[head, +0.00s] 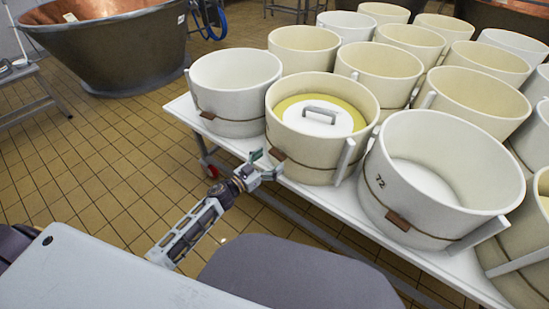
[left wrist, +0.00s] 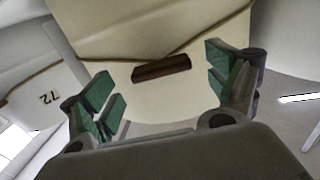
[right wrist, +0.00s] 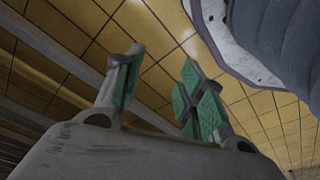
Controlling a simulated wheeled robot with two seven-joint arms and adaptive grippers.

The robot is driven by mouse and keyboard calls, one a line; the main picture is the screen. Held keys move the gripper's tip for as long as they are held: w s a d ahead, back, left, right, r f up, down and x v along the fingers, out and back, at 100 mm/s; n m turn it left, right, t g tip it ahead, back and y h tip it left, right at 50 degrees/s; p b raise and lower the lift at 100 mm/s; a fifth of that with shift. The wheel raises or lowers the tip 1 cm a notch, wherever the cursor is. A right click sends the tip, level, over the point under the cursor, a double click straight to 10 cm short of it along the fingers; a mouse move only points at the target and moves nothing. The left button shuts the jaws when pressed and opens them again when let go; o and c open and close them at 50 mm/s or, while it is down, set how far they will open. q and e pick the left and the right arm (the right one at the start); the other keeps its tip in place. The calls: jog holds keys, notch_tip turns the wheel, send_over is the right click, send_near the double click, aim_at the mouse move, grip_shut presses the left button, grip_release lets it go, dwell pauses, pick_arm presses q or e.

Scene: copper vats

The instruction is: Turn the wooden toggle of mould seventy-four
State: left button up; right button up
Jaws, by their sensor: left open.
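A cream mould (head: 300,150) stands at the table's front edge, with a yellow filling and a white handled lid (head: 318,117) inside. I can read no number on it. Its small brown wooden toggle (head: 277,154) sits on the cord round its front. My left gripper (head: 267,166) is open, just in front of this toggle. In the left wrist view the toggle (left wrist: 161,69) lies a little beyond the gap between the green-padded fingers, apparently untouched. My right gripper (right wrist: 160,90) is open and empty over the floor in the right wrist view.
The mould marked 72 (head: 430,175), with its own toggle (head: 397,221), stands close on the right. A white mould (head: 237,85) stands on the left. Several more moulds crowd the white table (head: 290,190) behind. A copper vat (head: 110,50) stands back left. Tiled floor lies open left.

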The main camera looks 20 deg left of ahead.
aim_at(277, 155)
pick_arm(q)
jog(key=shift+x, duration=1.35)
pick_arm(e)
jog(key=shift+w+a+r, duration=0.2)
jog(key=shift+w+r, duration=0.3)
jog(key=shift+r, duration=0.35)
jog(key=shift+r, duration=0.1)
pick_arm(q)
jog(key=c, duration=1)
pick_arm(e)
jog(key=shift+s+f, duration=0.2)
jog(key=shift+f, duration=0.05)
